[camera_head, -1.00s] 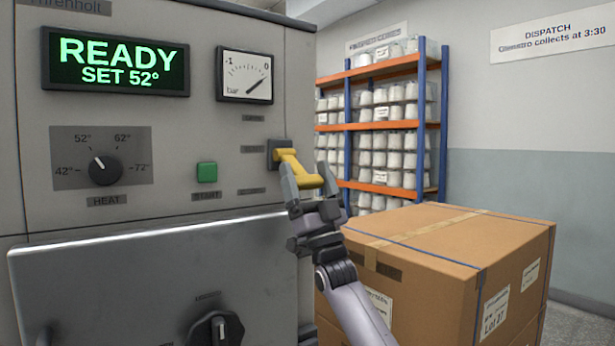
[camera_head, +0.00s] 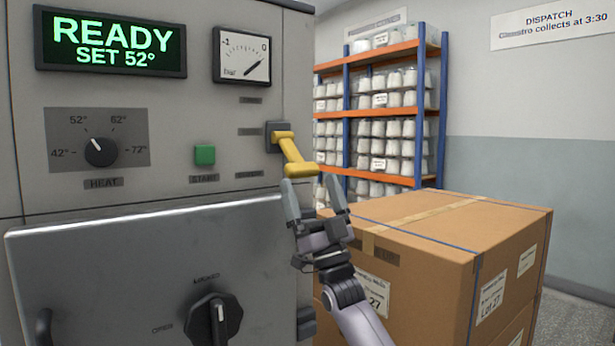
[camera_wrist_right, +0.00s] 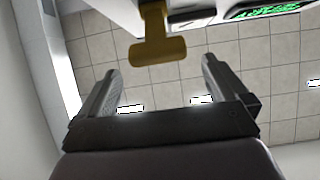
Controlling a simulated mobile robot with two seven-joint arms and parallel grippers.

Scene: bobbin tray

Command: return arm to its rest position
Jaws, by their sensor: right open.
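My right gripper (camera_head: 317,199) is open and empty in the head view, just below the yellow lever (camera_head: 293,154) on the grey machine's front. The lever slants down and to the right from its dark mount. In the right wrist view, the lever's yellow handle (camera_wrist_right: 158,50) is ahead of and between the open fingers (camera_wrist_right: 160,85), apart from them. My right forearm comes up from the bottom of the head view. My left gripper is not in view.
The machine panel (camera_head: 225,110) has a display reading READY SET 52°, a gauge, a heat knob and a green start button (camera_head: 205,155). A strapped cardboard box (camera_head: 420,260) stands right of my right arm. A shelf rack (camera_head: 442,110) of white bobbins stands behind.

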